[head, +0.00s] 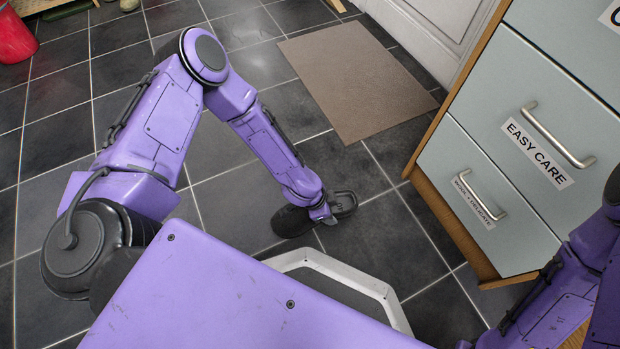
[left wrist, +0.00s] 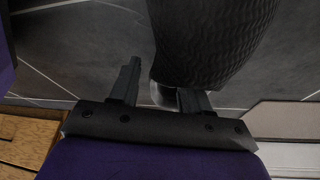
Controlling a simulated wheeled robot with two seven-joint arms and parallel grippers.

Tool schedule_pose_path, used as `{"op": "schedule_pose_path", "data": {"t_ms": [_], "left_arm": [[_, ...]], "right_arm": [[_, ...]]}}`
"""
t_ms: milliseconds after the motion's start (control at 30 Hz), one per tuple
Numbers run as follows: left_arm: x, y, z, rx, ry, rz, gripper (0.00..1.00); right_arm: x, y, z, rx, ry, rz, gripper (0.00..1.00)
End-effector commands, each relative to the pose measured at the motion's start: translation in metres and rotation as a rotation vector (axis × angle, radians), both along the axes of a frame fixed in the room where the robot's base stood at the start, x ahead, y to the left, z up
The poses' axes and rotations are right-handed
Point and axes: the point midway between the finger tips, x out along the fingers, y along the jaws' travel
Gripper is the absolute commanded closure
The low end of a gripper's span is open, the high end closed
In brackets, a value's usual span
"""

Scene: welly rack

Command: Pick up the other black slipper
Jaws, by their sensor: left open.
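A black slipper (head: 291,221) lies on the dark floor tiles at the end of my left arm, partly hidden by it in the head view. In the left wrist view the slipper (left wrist: 213,45) shows a ribbed dark surface, with one end reaching down to the jaws. My left gripper (head: 326,212) is low at the floor beside the slipper. In the left wrist view the left gripper (left wrist: 160,82) has its fingers apart, with the slipper's end by the right finger. I cannot tell whether they touch. My right gripper is out of view.
A brown mat (head: 357,80) lies on the tiles beyond. A drawer cabinet (head: 475,195) with grey fronts stands at the right. A red bucket (head: 14,38) is at the far left. Open tiled floor (head: 255,70) lies left of the mat.

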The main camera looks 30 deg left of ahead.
Motion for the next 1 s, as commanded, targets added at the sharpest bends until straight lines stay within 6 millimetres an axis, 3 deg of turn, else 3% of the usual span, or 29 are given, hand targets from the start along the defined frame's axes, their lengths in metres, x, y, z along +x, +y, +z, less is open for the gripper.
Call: {"op": "schedule_pose_path", "data": {"t_ms": [100, 333, 367, 500, 867, 1000], "left_arm": [[0.002, -0.004, -0.012, 0.000, 0.001, -0.001, 0.53], [0.003, -0.005, -0.012, 0.000, 0.000, 0.000, 0.53], [0.003, -0.005, -0.012, 0.000, 0.000, 0.000, 0.56], [0.003, -0.004, -0.012, 0.000, 0.000, 0.000, 1.00], [0.003, -0.004, -0.010, 0.001, -0.001, -0.001, 1.00], [0.003, -0.005, 0.006, 0.001, -0.001, -0.001, 1.00]], "right_arm": [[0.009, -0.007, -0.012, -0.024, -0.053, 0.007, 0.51], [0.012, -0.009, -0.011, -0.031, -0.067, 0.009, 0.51], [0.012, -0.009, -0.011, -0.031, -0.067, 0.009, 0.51], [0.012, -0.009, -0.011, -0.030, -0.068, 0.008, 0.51], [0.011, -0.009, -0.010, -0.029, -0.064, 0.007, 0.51], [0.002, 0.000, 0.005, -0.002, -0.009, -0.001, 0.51]]}}
